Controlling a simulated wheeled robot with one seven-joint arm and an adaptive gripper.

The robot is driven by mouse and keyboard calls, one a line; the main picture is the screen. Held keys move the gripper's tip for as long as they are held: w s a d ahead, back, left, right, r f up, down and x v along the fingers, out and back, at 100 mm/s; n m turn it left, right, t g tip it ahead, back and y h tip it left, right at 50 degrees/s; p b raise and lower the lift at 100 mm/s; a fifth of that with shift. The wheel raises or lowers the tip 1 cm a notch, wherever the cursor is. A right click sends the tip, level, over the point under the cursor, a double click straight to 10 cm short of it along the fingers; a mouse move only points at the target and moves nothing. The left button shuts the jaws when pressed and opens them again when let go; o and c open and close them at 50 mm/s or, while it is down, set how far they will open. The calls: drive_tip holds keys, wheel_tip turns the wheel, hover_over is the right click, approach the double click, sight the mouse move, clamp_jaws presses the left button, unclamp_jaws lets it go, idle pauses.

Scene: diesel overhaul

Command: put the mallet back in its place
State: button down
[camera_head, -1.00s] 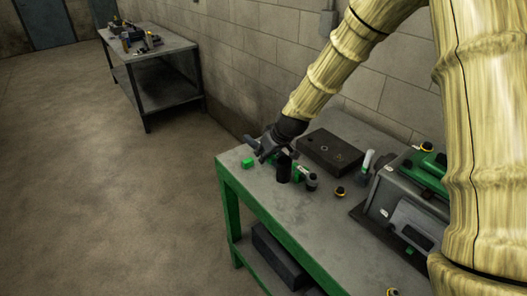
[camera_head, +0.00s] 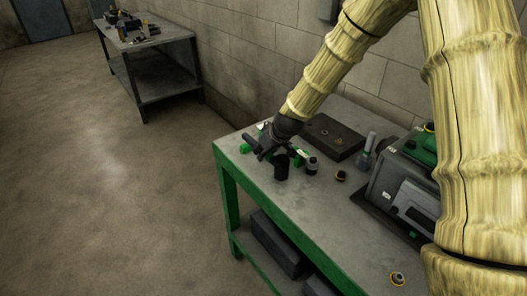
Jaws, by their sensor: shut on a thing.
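My gripper (camera_head: 266,144) is dark and small in the head view, over the left end of the green-edged workbench (camera_head: 262,192). It is shut on a dark thing, most likely the mallet. A black, blunt cylinder (camera_head: 282,167), which looks like the mallet's head, hangs at the gripper's lower right. The handle cannot be told apart from the dark fingers. Green pieces (camera_head: 245,148) show around the gripper, low on the bench top; whether they form a holder I cannot tell. Whether the black cylinder touches the bench is unclear.
A small dark bottle (camera_head: 312,165) stands just right of the black cylinder. Behind are a dark flat block (camera_head: 333,137) and an upright grey-handled tool (camera_head: 369,146). A grey-green machine (camera_head: 405,185) fills the right. Another bench (camera_head: 165,50) stands far left; the floor between is clear.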

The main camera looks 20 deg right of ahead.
drive_tip(key=shift+f, duration=0.5)
idle(0.4)
drive_tip(key=shift+f+b, duration=0.55)
drive_tip(key=shift+f, duration=0.05)
drive_tip(key=c, duration=1.3)
unclamp_jaws()
drive_tip(key=shift+o, duration=0.2)
